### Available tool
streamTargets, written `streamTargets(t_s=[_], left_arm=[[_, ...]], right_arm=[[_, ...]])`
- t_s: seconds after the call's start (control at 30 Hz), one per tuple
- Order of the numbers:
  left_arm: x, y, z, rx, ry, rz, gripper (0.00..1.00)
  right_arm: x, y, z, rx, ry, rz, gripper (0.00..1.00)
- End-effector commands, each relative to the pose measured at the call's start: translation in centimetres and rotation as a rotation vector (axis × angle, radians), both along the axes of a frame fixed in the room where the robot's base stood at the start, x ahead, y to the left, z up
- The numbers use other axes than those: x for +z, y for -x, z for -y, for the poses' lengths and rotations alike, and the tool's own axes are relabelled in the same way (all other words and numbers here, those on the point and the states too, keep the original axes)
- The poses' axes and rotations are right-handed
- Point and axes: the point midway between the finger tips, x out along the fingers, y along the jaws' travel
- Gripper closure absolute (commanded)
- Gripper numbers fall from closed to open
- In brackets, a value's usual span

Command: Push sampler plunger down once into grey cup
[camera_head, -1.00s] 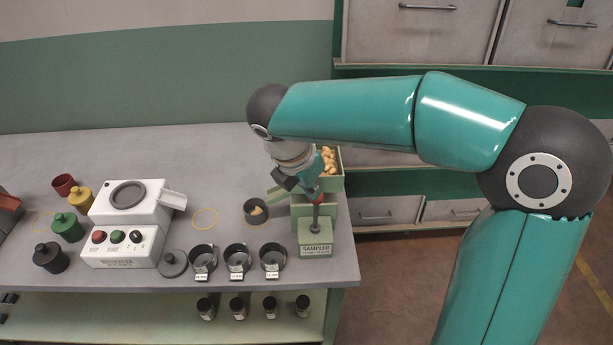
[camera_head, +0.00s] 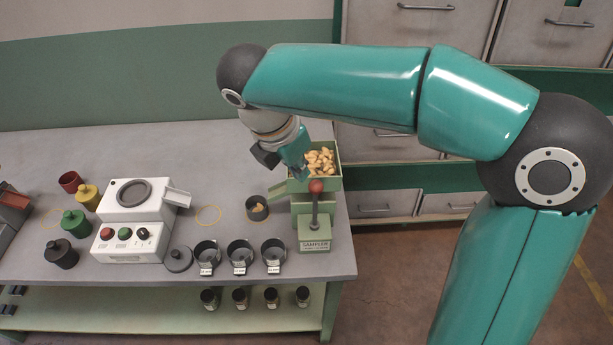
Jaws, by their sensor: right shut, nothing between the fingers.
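The green sampler (camera_head: 314,245) stands at the right end of the bench with its name on the front. Its plunger is a dark upright rod with a red knob (camera_head: 316,186) on top. A hopper of nuts (camera_head: 322,158) sits on the sampler's back. The grey cup (camera_head: 257,208) stands just left of the sampler under its chute, with some nuts in it. My right gripper (camera_head: 302,176) is shut and empty, above and slightly left of the red knob, apart from it as far as I can see. My left gripper is not in view.
Three dark labelled cups (camera_head: 240,256) and a round lid (camera_head: 179,259) line the bench front. A white machine (camera_head: 137,222) with buttons stands to the left, with coloured canisters (camera_head: 75,223) beyond it. Small jars (camera_head: 240,297) stand on the lower shelf. Drawers (camera_head: 380,150) are behind.

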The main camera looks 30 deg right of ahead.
Motion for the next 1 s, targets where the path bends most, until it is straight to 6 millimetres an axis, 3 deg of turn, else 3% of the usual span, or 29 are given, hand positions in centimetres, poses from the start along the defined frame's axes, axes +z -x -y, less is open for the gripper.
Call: streamTargets(t_s=[0.1, 0.3, 1.0], left_arm=[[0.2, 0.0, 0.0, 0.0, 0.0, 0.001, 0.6], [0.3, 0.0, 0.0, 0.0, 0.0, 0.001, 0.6], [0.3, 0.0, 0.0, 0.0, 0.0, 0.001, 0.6]], right_arm=[[2.3, 0.1, -0.8, 0.001, -0.002, 0.005, 1.0], [4.3, 0.3, -1.5, 0.001, 0.0, 0.003, 1.0], [4.6, 0.4, -1.5, -0.002, 0.001, 0.002, 1.0]])
